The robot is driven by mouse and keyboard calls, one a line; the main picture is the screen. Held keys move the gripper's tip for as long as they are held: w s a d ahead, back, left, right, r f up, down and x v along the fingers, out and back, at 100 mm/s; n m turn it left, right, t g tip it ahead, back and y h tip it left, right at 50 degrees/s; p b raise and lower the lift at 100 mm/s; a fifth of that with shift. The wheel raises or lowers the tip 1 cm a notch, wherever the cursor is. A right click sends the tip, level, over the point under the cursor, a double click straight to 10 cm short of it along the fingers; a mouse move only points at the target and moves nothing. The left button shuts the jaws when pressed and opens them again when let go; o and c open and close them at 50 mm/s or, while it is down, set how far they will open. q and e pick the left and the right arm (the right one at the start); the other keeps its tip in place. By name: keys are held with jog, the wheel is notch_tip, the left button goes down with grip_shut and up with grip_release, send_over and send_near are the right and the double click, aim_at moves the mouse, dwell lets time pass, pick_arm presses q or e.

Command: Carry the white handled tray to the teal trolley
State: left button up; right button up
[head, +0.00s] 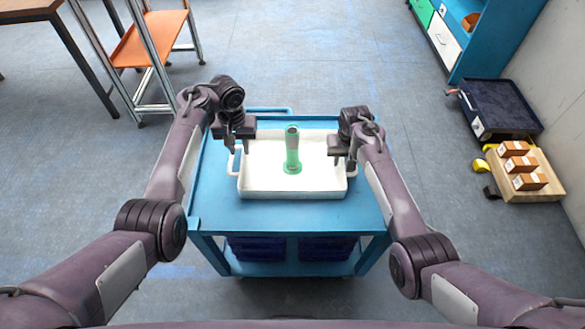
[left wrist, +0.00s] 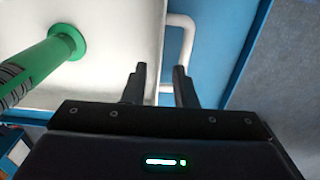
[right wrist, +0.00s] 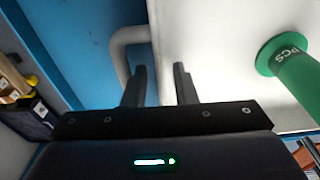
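The white handled tray (head: 262,183) lies flat on the top of the teal trolley (head: 290,214). A green cylindrical item (head: 292,150) stands upright inside the tray. My left gripper (head: 232,146) is over the tray's left end, its fingers parted near the left handle (left wrist: 188,40). My right gripper (head: 343,158) is over the right end, its fingers parted near the right handle (right wrist: 119,48). Both grippers look empty. Whether the fingers touch the handles cannot be told.
Dark blue bins (head: 255,248) sit on the trolley's lower shelf. An orange-shelved rack (head: 152,38) stands at the back left. At right are a dark crate (head: 500,105) and small brown boxes (head: 520,164) on a pallet. The floor around the trolley is mostly free.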

jog(key=shift+r, duration=0.15)
jog(key=r, duration=0.4)
jog(key=s+r, duration=0.1)
jog(key=r, duration=0.2)
jog(key=shift+r, duration=0.1)
pick_arm(q)
notch_tip(320, 180, up, 6)
jog(key=shift+f, duration=0.1)
